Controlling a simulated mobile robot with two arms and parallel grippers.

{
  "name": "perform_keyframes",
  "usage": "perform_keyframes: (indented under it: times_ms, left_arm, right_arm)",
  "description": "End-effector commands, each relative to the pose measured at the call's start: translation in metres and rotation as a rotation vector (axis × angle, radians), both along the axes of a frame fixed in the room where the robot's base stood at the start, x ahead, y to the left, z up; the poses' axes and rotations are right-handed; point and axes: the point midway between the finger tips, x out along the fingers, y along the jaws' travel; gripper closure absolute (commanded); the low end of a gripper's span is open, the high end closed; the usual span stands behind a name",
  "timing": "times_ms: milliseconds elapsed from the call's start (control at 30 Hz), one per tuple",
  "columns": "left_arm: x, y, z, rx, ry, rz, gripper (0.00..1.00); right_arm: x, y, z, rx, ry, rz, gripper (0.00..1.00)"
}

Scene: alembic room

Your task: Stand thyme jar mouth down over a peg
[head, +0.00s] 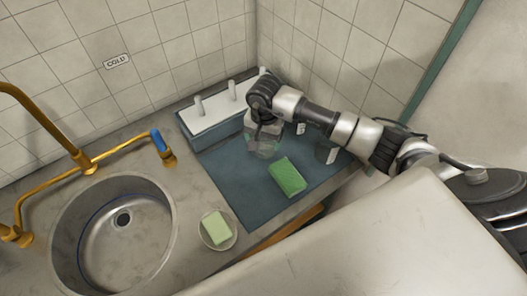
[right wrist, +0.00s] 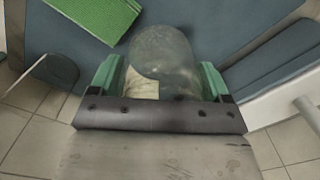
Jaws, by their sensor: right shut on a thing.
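My right gripper (head: 262,122) is shut on a clear glass jar (head: 264,148), held over the blue mat beside the peg rack. In the right wrist view the jar (right wrist: 165,50) sits between the two green fingers (right wrist: 160,82), with a cream label on its side. I cannot read the label or tell which way the mouth faces. The white-topped peg rack (head: 217,108) has upright white pegs; two (head: 199,106) (head: 232,90) stand clear and one is partly behind my gripper. My left gripper is not in view.
A green sponge (head: 288,177) lies on the blue mat (head: 235,180). Another glass jar (head: 327,154) stands at the mat's right. A round sink (head: 115,235), a brass tap (head: 60,125) and pale soap on a dish (head: 216,228) are at left. Tiled walls close the back.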

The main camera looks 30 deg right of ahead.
Motion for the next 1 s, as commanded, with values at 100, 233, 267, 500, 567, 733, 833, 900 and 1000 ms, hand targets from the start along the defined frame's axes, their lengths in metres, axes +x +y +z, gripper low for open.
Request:
perform_keyframes:
  times_ms: [100,233,267,500,567,733,833,900,1000]
  left_arm:
    - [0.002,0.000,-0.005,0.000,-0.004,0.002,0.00]
    - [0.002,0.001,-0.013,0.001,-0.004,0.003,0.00]
    - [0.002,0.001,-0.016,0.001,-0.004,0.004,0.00]
    - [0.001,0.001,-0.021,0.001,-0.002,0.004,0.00]
    - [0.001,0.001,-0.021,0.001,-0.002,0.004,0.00]
    - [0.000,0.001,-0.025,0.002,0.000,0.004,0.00]
    - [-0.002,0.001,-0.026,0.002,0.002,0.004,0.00]
    - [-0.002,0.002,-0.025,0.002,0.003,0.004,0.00]
    - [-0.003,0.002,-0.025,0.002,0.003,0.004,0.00]
  right_arm:
    - [0.004,0.001,-0.005,0.001,0.001,0.001,1.00]
    - [0.003,0.001,-0.022,0.001,0.001,0.000,1.00]
    - [0.003,0.001,-0.028,0.002,0.002,0.000,1.00]
    - [0.004,0.000,-0.041,0.000,-0.003,0.001,1.00]
    - [0.004,0.001,-0.041,0.001,-0.002,0.001,1.00]
    - [0.004,0.000,-0.044,0.000,-0.001,0.001,1.00]
    - [0.004,0.001,-0.045,0.000,-0.001,0.002,0.18]
    - [0.003,0.001,-0.044,0.001,-0.001,0.002,0.07]
    - [0.003,0.001,-0.044,0.001,-0.001,0.002,0.00]
